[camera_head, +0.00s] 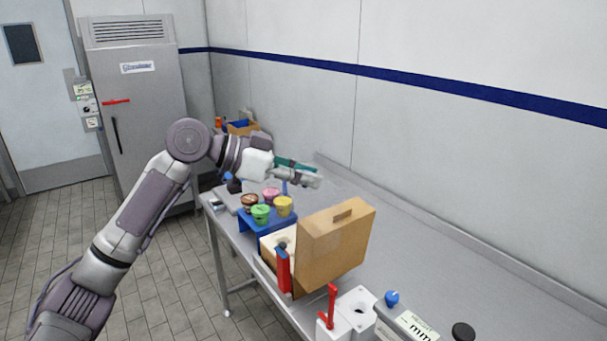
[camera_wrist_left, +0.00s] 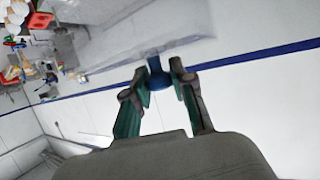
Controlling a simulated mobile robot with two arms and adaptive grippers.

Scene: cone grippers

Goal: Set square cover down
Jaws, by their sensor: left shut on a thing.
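My left gripper (camera_head: 308,175) is above the far part of the steel table, beyond the colored tubs. Its fingers also show in the left wrist view (camera_wrist_left: 157,70), shut on a blue knob (camera_wrist_left: 157,78). A bit of blue shows under the fingers in the head view (camera_head: 285,187). A pale, see-through sheet beside the knob in the wrist view seems to be the square cover (camera_wrist_left: 120,30); its edges are faint. I cannot tell in the head view whether it touches the table. My right gripper is not in view.
Colored tubs (camera_head: 261,213) stand on a blue rack (camera_head: 250,225). A tan box (camera_head: 335,247), red-handled parts (camera_head: 284,270) and a white block (camera_head: 355,305) with a blue knob (camera_head: 391,298) nearby are closer. The steel table (camera_head: 420,255) is clear along the wall.

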